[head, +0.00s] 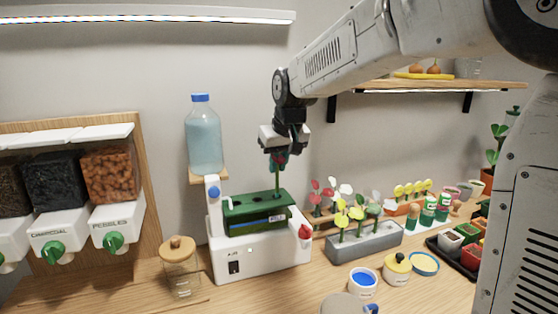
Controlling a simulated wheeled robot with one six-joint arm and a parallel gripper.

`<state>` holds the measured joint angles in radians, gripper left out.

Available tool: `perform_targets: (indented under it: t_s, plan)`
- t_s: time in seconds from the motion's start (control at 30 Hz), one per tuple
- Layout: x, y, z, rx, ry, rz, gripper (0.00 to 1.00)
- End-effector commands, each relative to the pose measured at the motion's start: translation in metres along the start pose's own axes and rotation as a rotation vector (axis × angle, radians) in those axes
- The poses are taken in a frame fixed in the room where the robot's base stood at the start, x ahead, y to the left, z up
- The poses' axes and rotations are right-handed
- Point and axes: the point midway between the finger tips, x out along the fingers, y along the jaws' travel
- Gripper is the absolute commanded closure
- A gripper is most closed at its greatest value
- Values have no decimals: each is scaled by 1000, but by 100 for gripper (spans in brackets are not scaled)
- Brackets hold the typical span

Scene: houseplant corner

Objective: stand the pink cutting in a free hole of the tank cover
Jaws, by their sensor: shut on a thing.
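My gripper (279,160) is above the tank and shut on a cutting. Only a little of the cutting's pinkish-red top (279,157) shows between the fingers. Its green stem (277,182) hangs upright below the fingers, over the right part of the dark green tank cover (245,203). The stem's lower end reaches the cover in the picture; I cannot tell whether it is in a hole or just behind or above one. The cover's holes are too small to make out clearly. The green tank sits on a white machine (262,261).
A blue-capped water bottle (204,140) stands behind left of the tank. A red knob (305,231) is on the machine's right. A grey planter (365,241) with yellow and other cuttings stands to the right. A lidded glass jar (181,272) is at left. Pots and jars crowd the right.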

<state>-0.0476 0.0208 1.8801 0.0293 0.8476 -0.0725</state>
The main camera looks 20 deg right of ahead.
Motion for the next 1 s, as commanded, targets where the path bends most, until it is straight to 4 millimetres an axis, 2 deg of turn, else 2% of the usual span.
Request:
perform_targets:
  t_s: [1.0]
  plan:
    - [23,0,10,0,0,0,100]
